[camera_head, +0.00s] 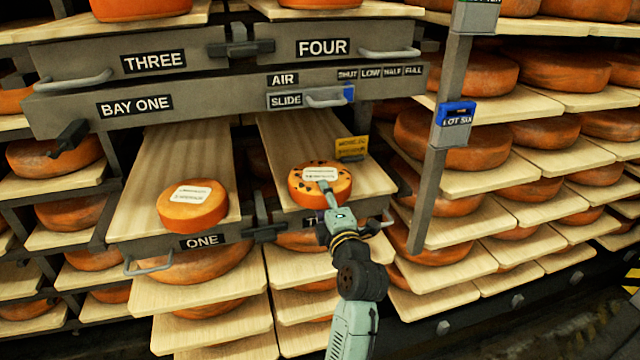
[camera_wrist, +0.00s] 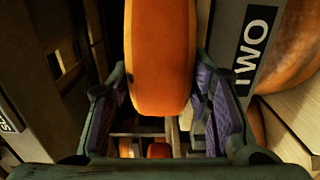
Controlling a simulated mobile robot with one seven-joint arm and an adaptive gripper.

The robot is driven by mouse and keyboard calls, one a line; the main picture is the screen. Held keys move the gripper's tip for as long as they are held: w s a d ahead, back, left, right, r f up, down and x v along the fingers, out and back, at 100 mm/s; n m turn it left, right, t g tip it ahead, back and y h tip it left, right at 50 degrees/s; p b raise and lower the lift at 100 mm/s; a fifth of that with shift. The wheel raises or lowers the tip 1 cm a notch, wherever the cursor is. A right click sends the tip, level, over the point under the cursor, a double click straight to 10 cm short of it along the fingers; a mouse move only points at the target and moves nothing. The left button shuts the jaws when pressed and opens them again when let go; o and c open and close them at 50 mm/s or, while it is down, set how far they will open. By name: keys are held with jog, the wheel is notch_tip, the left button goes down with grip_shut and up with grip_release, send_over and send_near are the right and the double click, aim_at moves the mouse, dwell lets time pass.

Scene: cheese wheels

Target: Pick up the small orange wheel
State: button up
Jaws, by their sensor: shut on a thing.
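An orange wheel with dark spots and a white label (camera_head: 340,188) is on the pulled-out board marked TWO (camera_head: 285,130). My gripper (camera_head: 325,186) reaches it from the front and is shut on it. In the wrist view the orange wheel (camera_wrist: 160,60) stands between the two purple-padded fingers, its rim toward the camera. Whether it is lifted off the board cannot be told. Another orange wheel (camera_head: 193,214), plain with a white label, sits on the pulled-out board marked ONE (camera_head: 160,150), apart from my gripper.
A yellow tag (camera_head: 351,147) stands behind the spotted wheel. The BAY ONE beam (camera_head: 220,92) with slide controls crosses above the boards. A grey post (camera_head: 440,150) with a blue box (camera_head: 455,113) rises at right. Shelves of larger wheels surround the bay.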

grip_shut()
dwell(0.3)
jog(key=shift+r, duration=0.2)
jog(key=shift+r, duration=0.15)
